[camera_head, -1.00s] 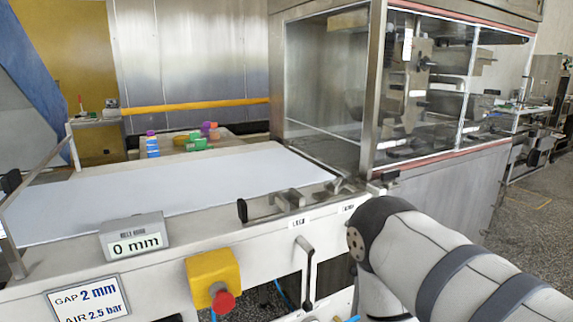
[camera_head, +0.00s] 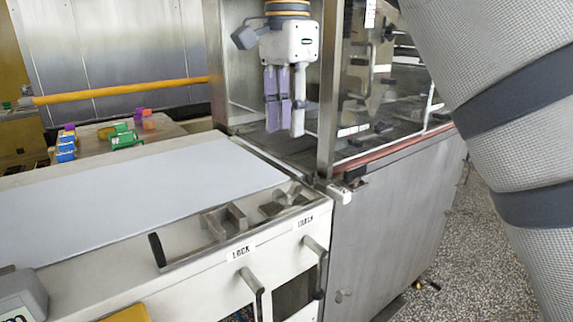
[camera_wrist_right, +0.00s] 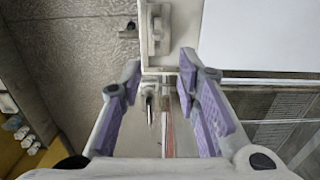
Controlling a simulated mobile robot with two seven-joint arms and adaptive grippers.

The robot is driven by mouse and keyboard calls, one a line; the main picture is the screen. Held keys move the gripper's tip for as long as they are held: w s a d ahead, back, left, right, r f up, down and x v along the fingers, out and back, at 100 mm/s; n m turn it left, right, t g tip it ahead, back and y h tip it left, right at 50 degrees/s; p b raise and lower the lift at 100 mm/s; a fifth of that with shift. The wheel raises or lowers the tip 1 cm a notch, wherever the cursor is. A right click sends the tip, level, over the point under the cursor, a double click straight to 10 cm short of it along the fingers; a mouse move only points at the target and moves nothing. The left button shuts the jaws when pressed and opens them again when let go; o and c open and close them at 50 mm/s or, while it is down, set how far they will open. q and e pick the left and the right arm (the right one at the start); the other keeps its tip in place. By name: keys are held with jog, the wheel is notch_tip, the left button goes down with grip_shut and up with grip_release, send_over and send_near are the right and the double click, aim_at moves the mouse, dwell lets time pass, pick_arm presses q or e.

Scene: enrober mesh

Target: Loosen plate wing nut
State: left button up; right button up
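My right gripper (camera_head: 285,125) hangs fingers-down in front of the machine's glass cabinet, above the rear end of the conveyor. In the right wrist view its purple-padded fingers (camera_wrist_right: 160,65) are wide apart, with nothing between them. Metal winged or bracket-like fittings (camera_head: 283,197) sit on the conveyor's side rail, below the gripper and apart from it; I cannot tell for sure which is the plate wing nut. A metal fitting on a pale plate (camera_wrist_right: 155,30) shows beyond the fingertips in the right wrist view. My left gripper is not in view.
The white belt (camera_head: 130,195) lies left of the rail. Lock handles (camera_head: 252,280) stick out of the front panel, under LOCK labels (camera_head: 240,252). The glass cabinet's corner post (camera_head: 328,100) stands close right of the gripper. Coloured blocks (camera_head: 125,137) lie on a table behind.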

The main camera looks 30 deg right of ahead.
aim_at(287, 186)
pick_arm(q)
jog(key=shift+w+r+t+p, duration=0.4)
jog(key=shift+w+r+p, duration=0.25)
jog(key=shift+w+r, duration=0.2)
pick_arm(e)
jog(key=f, duration=1.1)
jog(key=shift+s+a+f, duration=0.15)
jog(key=shift+s+a, duration=0.05)
jog(key=shift+s, duration=0.1)
jog(key=shift+c, duration=0.6)
grip_shut()
